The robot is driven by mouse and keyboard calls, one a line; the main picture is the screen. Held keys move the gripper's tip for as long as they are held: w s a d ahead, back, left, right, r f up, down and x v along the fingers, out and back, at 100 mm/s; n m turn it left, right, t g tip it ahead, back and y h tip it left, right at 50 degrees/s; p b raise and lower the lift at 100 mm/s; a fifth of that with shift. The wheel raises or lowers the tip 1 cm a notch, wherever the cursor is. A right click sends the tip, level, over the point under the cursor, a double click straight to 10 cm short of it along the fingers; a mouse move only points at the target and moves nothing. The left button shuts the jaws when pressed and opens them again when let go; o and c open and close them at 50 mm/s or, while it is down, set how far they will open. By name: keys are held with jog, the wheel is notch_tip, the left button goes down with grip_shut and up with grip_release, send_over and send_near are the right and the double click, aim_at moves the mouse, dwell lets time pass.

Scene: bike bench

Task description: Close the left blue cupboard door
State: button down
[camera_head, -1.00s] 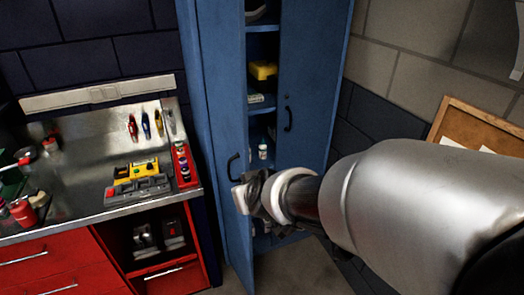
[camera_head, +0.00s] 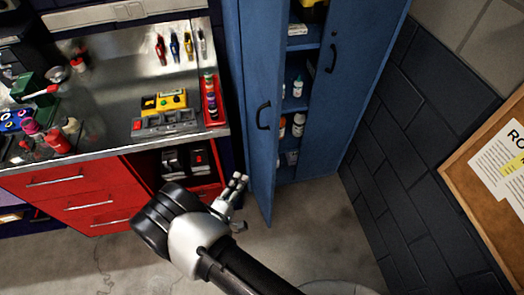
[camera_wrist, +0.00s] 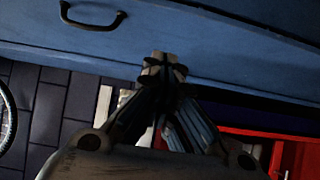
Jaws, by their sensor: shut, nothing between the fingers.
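The left blue cupboard door (camera_head: 258,70) stands open, swung outward, with a dark handle (camera_head: 263,116). My gripper (camera_head: 240,184) is shut and empty, low in front of the cupboard and just left of the door's lower part in the head view. In the wrist view, a blue door panel (camera_wrist: 220,50) with a dark handle (camera_wrist: 92,22) spans the top. My closed fingertips (camera_wrist: 165,62) overlap its lower edge there; I cannot tell whether they touch it. The right blue door (camera_head: 355,80) has its own handle (camera_head: 333,55).
Between the doors, shelves hold several bottles (camera_head: 298,87). A metal-topped workbench (camera_head: 110,90) with red drawers (camera_head: 85,195) stands left, with tools on top. A dark brick wall (camera_head: 420,130) and a cork board (camera_head: 490,180) are at the right. Floor (camera_head: 320,235) is bare in front of the cupboard.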

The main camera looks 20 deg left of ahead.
jog(key=b, duration=0.1)
send_near(269, 143)
jog(key=w+a, duration=0.2)
jog(key=shift+w+d, duration=1.2)
jog(key=shift+d, duration=0.05)
jog(key=shift+w+f, duration=0.1)
